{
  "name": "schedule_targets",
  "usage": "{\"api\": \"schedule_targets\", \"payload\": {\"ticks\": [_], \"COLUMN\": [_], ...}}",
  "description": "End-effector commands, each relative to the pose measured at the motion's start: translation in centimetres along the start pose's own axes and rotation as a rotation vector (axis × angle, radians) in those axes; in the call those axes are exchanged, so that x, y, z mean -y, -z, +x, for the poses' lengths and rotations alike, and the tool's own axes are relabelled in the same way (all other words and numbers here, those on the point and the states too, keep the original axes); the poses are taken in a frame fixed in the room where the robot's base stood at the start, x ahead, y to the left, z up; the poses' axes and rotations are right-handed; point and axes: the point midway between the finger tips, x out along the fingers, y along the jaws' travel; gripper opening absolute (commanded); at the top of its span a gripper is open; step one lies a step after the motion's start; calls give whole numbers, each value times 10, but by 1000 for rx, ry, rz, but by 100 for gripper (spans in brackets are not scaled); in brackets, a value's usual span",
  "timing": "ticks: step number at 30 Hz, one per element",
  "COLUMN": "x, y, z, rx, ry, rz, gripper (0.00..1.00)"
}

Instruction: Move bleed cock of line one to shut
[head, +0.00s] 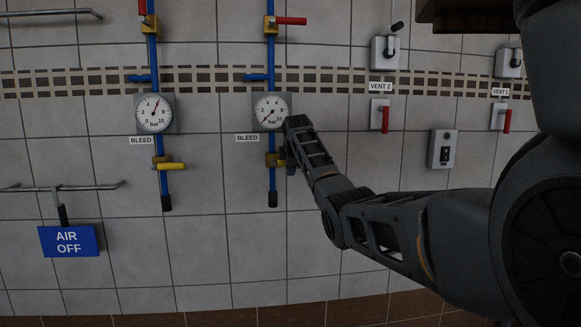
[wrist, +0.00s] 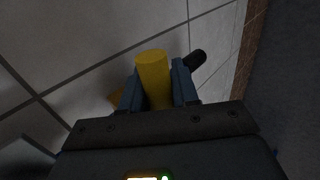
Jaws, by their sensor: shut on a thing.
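Two blue pipes run down the wall, each with a BLEED label beside it. On the right pipe (head: 271,186), a brass cock body (head: 271,160) shows; its handle is hidden by my gripper in the head view. In the wrist view my gripper (wrist: 157,82) is shut on a yellow handle (wrist: 153,72), with a finger on each side. The left pipe's bleed cock has a yellow handle (head: 171,166) sticking out sideways to the right. No label in view tells which line is one.
Gauges hang above both cocks; the left gauge (head: 154,113) needle points up right, the right gauge (head: 271,112) needle down left. Upper red handles: right one (head: 291,21) level, left one (head: 142,7) upright. Vent switches (head: 379,116), a switch box (head: 441,149) and an AIR OFF sign (head: 68,242) are nearby.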

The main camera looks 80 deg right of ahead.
Motion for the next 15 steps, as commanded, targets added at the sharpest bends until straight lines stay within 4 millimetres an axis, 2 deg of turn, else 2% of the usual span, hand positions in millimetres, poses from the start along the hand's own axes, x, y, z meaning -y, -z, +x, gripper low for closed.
{"api": "schedule_targets", "payload": {"ticks": [10, 11, 15], "x": [-1, -1, -1], "y": [2, 2, 2], "z": [-1, -1, -1], "rx": [1, 1, 1], "ry": [-4, -4, -3], "rz": [-10, -10, -8], "gripper": [0, 30, 44]}}
